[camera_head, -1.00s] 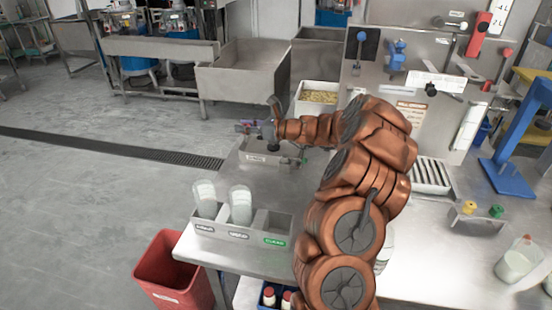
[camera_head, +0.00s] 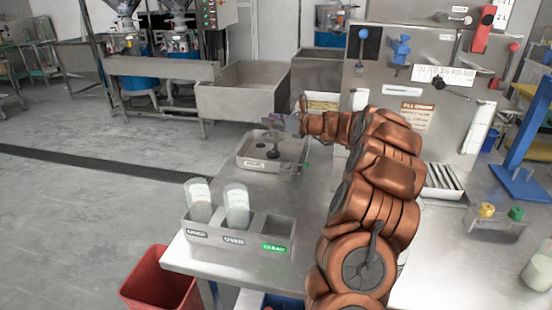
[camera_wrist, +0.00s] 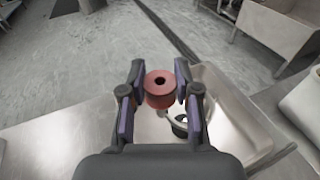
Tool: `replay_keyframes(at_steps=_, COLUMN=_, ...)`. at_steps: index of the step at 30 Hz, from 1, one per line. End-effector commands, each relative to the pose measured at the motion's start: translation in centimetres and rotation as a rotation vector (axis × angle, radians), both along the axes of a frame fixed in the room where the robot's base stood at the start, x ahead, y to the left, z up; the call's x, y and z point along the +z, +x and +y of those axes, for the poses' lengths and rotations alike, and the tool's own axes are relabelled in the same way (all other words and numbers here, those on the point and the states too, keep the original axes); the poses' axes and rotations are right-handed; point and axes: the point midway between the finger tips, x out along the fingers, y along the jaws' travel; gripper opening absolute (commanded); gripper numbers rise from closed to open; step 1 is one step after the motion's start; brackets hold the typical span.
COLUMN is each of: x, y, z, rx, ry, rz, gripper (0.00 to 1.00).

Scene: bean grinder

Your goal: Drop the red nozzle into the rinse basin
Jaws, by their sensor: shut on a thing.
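My gripper (camera_wrist: 158,92) is shut on the red nozzle (camera_wrist: 160,98), a short red cylinder with a dark hole in its top, held between the two fingertips in the wrist view. In the head view my gripper (camera_head: 283,122) is over the far part of a shallow metal basin (camera_head: 252,163) with a small label; the nozzle cannot be made out there. The basin (camera_wrist: 240,120) also shows in the wrist view, below and right of the nozzle. A dark round part (camera_wrist: 180,125) sits inside it, partly hidden by the right finger.
A three-slot rack (camera_head: 235,248) with two bottles stands in front of the basin. Yellow (camera_head: 487,210) and green (camera_head: 516,213) pieces sit in a holder at right. A red bin (camera_head: 160,285) stands on the floor. A machine panel (camera_head: 440,50) rises behind my arm.

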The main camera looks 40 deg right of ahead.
Motion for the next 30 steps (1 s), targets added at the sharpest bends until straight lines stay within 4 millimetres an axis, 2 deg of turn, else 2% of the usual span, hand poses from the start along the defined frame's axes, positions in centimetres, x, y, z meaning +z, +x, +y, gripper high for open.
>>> replay_keyframes(at_steps=15, x=-5.0, y=0.0, z=0.0, rx=-0.001, ry=0.000, rz=0.001, gripper=0.00)
replay_keyframes(at_steps=28, x=-5.4, y=0.0, z=0.0, rx=0.000, ry=0.000, rz=0.001, gripper=0.00)
replay_keyframes(at_steps=29, x=-5.4, y=0.0, z=0.0, rx=0.000, ry=0.000, rz=0.001, gripper=0.32)
replay_keyframes(at_steps=30, x=-5.4, y=0.0, z=0.0, rx=0.001, ry=0.000, rz=0.001, gripper=0.36)
